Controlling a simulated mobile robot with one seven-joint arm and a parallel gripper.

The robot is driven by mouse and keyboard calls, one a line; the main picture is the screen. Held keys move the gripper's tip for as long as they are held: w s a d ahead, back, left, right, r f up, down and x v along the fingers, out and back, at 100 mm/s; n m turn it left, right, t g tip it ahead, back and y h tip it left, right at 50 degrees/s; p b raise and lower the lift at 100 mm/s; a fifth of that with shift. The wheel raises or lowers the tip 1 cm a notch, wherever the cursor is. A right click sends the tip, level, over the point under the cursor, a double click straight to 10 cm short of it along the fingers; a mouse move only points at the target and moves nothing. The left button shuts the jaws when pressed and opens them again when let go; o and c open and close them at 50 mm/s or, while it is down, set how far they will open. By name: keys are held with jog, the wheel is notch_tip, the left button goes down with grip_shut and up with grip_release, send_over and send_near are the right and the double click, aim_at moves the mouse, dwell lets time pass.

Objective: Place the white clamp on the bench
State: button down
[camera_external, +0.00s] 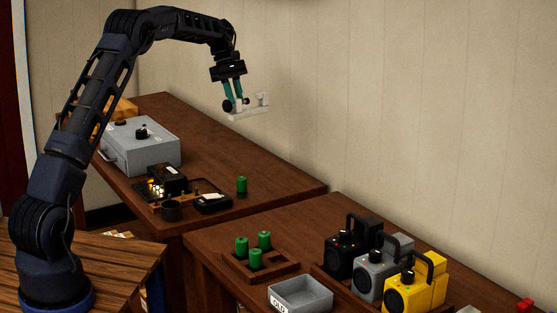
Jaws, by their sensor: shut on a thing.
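My gripper (235,101) is high over the far end of the back bench, near the wall. Its teal fingers are shut on the white clamp (250,111), a pale bar with an upright piece at its right end and a dark round knob at its left. The clamp hangs in the air, clear of any surface. The dark brown wooden bench (283,186) is below it. The exact contact between the fingers and the clamp is too small to make out.
On the back bench are a grey metal box (141,149), a black device with small parts (168,181) and a green cylinder (242,185). The front bench holds green cylinders in a wooden rack (260,265), a grey tray (300,296) and black, grey and yellow (420,290) units. Bare wood lies right of the grey box.

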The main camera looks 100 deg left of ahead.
jog(key=w+d+m, duration=0.1)
jog(key=w+d, duration=0.5)
jog(key=w, duration=0.5)
jog(key=w+d+m, duration=0.2)
jog(key=w+d, duration=0.5)
jog(key=w, duration=0.4)
jog(key=w+d+m+g+h, duration=0.1)
jog(key=w+d+m, duration=0.1)
jog(key=w+d, duration=1.75)
jog(key=f, duration=0.6)
jog(key=s+f, duration=0.1)
jog(key=f, duration=0.6)
jog(key=d+f, duration=0.1)
jog(key=f, duration=0.5)
jog(key=shift+s+d+f, duration=0.1)
jog(key=shift+s+f, duration=0.15)
jog(key=shift+f, duration=0.1)
jog(key=c, duration=1.3)
grip_release()
jog(key=shift+f, duration=0.15)
jog(key=shift+o, duration=0.2)
